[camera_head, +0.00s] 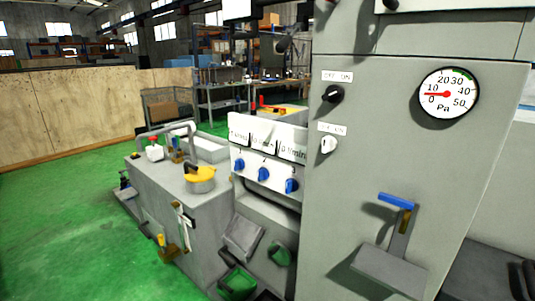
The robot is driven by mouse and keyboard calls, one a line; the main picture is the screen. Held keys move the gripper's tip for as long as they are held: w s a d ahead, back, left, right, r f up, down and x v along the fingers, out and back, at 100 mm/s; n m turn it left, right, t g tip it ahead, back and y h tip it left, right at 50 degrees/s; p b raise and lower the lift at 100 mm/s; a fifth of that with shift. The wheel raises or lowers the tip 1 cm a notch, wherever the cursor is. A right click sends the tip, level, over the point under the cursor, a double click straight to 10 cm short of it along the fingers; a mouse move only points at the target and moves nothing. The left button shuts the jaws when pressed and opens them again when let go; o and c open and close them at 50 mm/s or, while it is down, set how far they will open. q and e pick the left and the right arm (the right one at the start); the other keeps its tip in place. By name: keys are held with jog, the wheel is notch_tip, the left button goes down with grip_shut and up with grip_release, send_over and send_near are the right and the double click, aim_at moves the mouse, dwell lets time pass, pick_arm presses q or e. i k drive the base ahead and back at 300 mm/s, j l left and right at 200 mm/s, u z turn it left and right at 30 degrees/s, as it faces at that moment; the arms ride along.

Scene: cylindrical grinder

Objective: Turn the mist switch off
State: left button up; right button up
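Two rotary switches sit on the left side of the tall grey cabinet's front in the head view. The upper one is a black knob (333,94) under a white off/on label (337,76). The lower one is a pale knob (328,145) under a second off/on label (332,128). No readable word marks either as the mist switch. Their exact pointing directions are too small to tell. Neither of my grippers shows in this view, and nothing touches the switches.
The grey cabinet (420,150) carries a round pressure gauge (449,93) and a blue-handled lever (397,201) above a jutting grey box (392,271). Left of it is a white panel with several blue knobs (263,174). The green floor (60,220) is open at left.

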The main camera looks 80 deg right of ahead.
aim_at(333, 94)
jog(key=z, duration=3.85)
